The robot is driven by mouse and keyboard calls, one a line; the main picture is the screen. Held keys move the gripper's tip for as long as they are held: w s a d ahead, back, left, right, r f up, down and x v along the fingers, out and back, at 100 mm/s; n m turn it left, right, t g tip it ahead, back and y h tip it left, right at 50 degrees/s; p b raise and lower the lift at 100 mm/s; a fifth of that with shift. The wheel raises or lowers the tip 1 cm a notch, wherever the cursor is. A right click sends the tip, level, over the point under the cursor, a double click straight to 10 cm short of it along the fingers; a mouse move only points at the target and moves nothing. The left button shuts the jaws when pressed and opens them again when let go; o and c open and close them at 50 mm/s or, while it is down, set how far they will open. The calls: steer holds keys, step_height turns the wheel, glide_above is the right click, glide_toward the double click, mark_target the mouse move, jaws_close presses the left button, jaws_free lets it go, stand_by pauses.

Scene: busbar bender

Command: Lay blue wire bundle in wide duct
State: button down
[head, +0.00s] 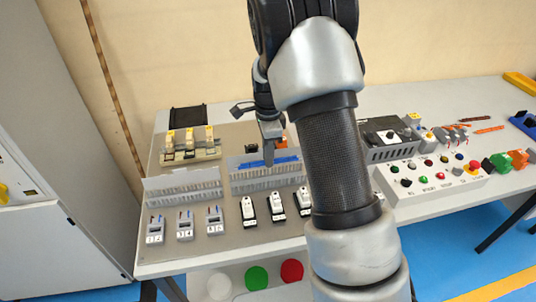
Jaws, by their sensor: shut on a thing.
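The blue wire bundle (283,161) is a thin blue strip at the upper part of the middle slotted grey duct (258,184), lying roughly along its length. I cannot tell whether it rests inside the duct or is held just above it. My gripper (269,160) points down over the duct and is shut on the bundle; the fingertips are small here. Another slotted grey duct (185,196) is to the left. The middle duct looks deeper front to back. My arm hides part of the board to the right.
Yellow-topped parts (190,143) stand behind the left duct. Grey modules (184,225) and white-and-black switches (249,211) line the front. A white button box (430,179) and dark grey vented unit (391,141) are to the right. An orange part (281,143) shows behind my gripper.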

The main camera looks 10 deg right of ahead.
steer(key=shift+f+b, duration=1.8)
steer(key=shift+f, duration=0.9)
steer(key=c, duration=1.6)
jaws_free()
steer(key=shift+c, duration=0.2)
steer(key=shift+r, duration=0.15)
step_height(320, 180, up, 17)
steer(key=p, duration=0.2)
steer(key=shift+r, duration=0.1)
